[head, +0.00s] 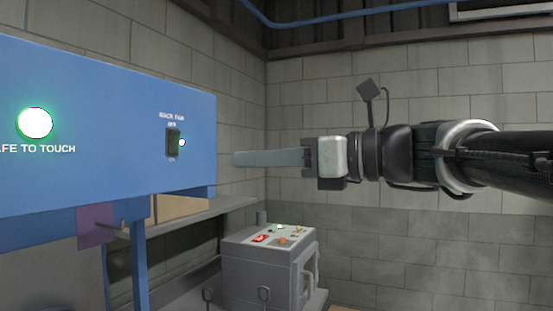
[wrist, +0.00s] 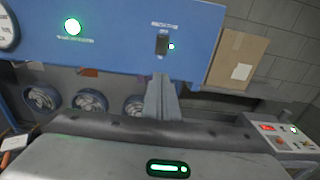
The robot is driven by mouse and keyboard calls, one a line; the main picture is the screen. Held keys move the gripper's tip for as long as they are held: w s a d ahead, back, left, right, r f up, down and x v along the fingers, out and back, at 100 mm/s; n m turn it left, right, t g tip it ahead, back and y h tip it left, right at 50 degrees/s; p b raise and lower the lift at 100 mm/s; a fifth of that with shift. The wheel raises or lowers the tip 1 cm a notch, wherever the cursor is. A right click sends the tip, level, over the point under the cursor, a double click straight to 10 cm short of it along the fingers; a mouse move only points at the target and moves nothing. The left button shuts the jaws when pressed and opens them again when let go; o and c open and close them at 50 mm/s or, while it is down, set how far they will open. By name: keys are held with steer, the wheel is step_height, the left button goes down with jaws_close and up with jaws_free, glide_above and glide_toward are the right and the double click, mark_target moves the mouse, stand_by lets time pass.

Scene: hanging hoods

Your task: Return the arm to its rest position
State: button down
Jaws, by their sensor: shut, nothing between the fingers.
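My arm reaches in from the right in the head view, held level. My gripper (head: 236,158) points left toward the blue hood panel (head: 90,105), with its long grey fingers together and nothing between them. The fingertips are near the panel's right end, close to a black rocker switch (head: 172,142) labelled as a rack fan, with a green light beside it. In the wrist view my gripper (wrist: 160,78) shows below that switch (wrist: 161,44). I cannot tell whether the fingers touch the panel.
A grey box machine (head: 262,265) with lit buttons stands below the gripper. A shelf (head: 190,217) runs under the panel. Several round fans (wrist: 90,102) sit behind, below the hood. A blue pipe (head: 350,14) crosses above. The space around the arm before the block wall is open.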

steer(key=shift+s+d+f, duration=0.1)
steer(key=shift+s+d, duration=0.1)
steer(key=shift+d, duration=0.3)
steer(key=s+d+f+n+h, duration=0.2)
steer(key=s+f+n+h, duration=0.15)
steer(key=f, duration=0.45)
steer(key=s+d+f+n+g+h+p, duration=0.1)
steer(key=s+d+f+n+h, duration=0.2)
steer(key=f, duration=0.4)
steer(key=s+d+f+n+h, duration=0.1)
steer(key=f+n+h, duration=0.2)
steer(key=f+n, duration=0.35)
steer(key=s+d+f+n+h, duration=0.3)
steer(key=d+f+n, duration=0.1)
steer(key=d+f, duration=0.1)
steer(key=s+d+f+n+h, duration=0.3)
steer(key=d+f+n, duration=0.2)
steer(key=f, duration=0.3)
steer(key=shift+s+d+h+p, duration=0.25)
steer(key=shift+d+h+p, duration=0.15)
steer(key=shift+d, duration=0.4)
